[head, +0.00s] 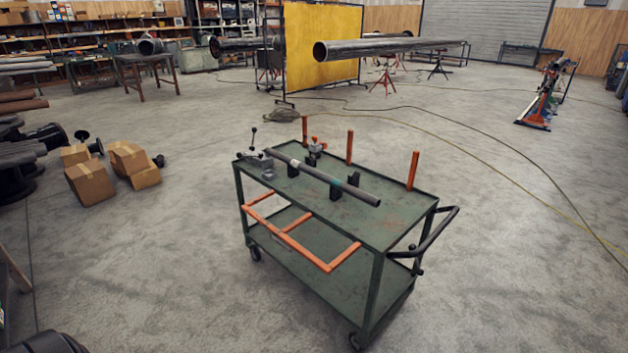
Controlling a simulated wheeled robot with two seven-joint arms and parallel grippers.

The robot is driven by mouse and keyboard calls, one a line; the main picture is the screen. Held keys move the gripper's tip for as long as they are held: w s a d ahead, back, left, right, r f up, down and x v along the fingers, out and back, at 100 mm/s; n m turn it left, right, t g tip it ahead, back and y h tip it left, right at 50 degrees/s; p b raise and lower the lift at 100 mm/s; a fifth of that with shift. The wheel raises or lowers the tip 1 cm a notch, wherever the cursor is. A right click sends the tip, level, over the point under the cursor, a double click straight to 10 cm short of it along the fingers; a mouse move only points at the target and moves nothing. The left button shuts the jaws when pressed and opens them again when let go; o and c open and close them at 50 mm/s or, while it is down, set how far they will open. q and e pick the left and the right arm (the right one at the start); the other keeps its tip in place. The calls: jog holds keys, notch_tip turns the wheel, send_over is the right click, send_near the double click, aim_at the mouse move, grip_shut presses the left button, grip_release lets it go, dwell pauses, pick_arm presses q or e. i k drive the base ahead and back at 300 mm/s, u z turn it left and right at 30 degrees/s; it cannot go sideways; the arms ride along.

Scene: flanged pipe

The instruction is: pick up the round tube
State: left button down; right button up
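The round tube (312,172) is a long dark grey pipe with a pale mark and a teal band. It lies on the green cart's top (365,220), running from the back left to the front right, raised on dark support blocks (335,191). Its near right end is free and round. Its far left end is close to a grey clamp-like fixture with a black-knobbed lever (257,158). Neither of my grippers shows in the head view, and nothing is holding the tube from above.
Orange posts (412,170) rise along the cart's far edge, and orange bars (295,227) stick out in front. A black handle (432,235) is at its right. Cardboard boxes (90,184) lie at left. Cables (490,145) cross the floor. Floor around the cart is mostly clear.

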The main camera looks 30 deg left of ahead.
aim_at(374, 201)
jog(key=u, duration=1.9)
jog(key=i, duration=1.4)
jog(key=z, duration=2.45)
